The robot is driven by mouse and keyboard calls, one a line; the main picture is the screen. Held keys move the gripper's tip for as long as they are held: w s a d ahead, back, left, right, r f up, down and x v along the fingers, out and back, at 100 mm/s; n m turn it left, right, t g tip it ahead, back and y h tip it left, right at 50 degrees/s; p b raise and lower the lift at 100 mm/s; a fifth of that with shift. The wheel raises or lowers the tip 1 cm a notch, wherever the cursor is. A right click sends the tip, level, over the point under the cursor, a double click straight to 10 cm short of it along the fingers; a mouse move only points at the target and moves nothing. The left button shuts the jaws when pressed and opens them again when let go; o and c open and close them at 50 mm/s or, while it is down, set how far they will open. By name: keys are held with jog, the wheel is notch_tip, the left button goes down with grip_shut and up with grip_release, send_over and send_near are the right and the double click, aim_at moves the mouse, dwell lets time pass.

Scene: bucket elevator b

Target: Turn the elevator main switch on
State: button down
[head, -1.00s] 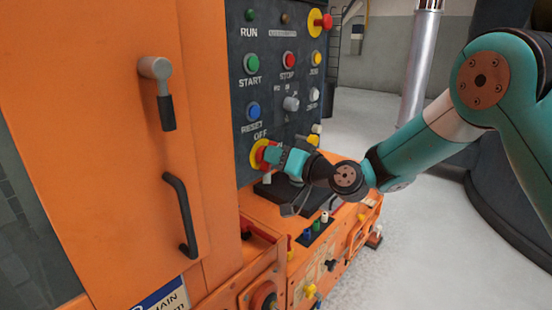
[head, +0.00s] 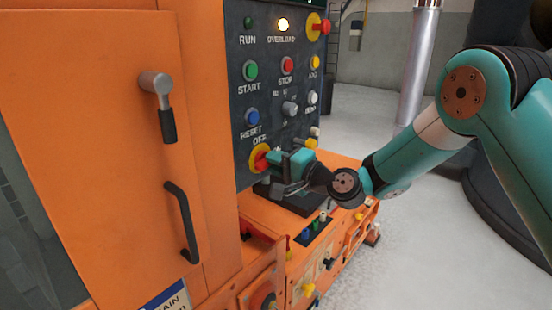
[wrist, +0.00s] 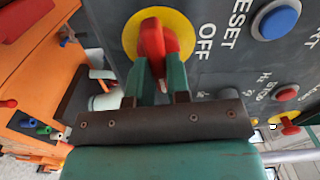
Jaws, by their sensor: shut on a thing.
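The main switch is a red rotary handle on a yellow round plate (head: 258,155), low on the dark control panel (head: 285,80), beside the word OFF. In the wrist view the red handle (wrist: 152,45) stands between the two teal fingers of my gripper (wrist: 160,75). My gripper (head: 272,160) is shut on the handle, and its fingers hide part of it in the head view. The OVERLOAD lamp (head: 284,24) is lit yellow-white. The RUN lamp (head: 248,22) looks dark green.
An orange cabinet door with a lever handle (head: 158,95) and a black pull (head: 182,220) stands left. START (head: 250,70), STOP (head: 287,65) and RESET (head: 252,117) buttons sit above the switch. An orange ledge with small knobs lies below. Open floor is at right.

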jog(key=shift+m, duration=0.7)
jog(key=shift+f, duration=0.1)
jog(key=c, duration=1.1)
grip_release()
jog(key=shift+d, duration=0.1)
jog(key=b+v, duration=0.5)
jog(key=v, duration=1.2)
jog(key=shift+s+d+b, duration=0.15)
jog(key=shift+d+b, duration=0.05)
jog(key=shift+b, duration=0.2)
